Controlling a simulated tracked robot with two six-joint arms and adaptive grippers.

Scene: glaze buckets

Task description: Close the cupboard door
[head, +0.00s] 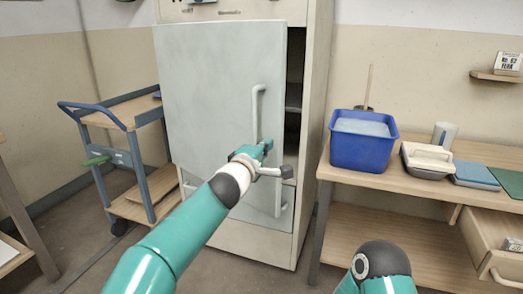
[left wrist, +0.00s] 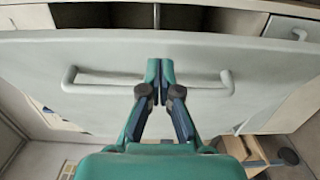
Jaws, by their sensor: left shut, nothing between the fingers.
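The cupboard door (head: 205,90) is pale grey-green and stands partly open, with a dark gap along its right side in the head view. Its white bar handle (head: 257,105) runs upright near that edge. My left gripper (head: 266,146) is at the door's front, by the lower part of the handle. In the left wrist view the closed fingertips (left wrist: 160,68) are over the door face (left wrist: 110,54), beside the middle of the handle (left wrist: 70,80). I cannot tell whether they touch the door. The right gripper is out of view.
A blue trolley (head: 135,150) stands left of the cupboard (head: 316,90). On the right, a wooden table (head: 385,180) carries a blue bucket (head: 362,150), a lidded tub (head: 427,160) and flat boxes. An open drawer (head: 490,240) juts out below its top.

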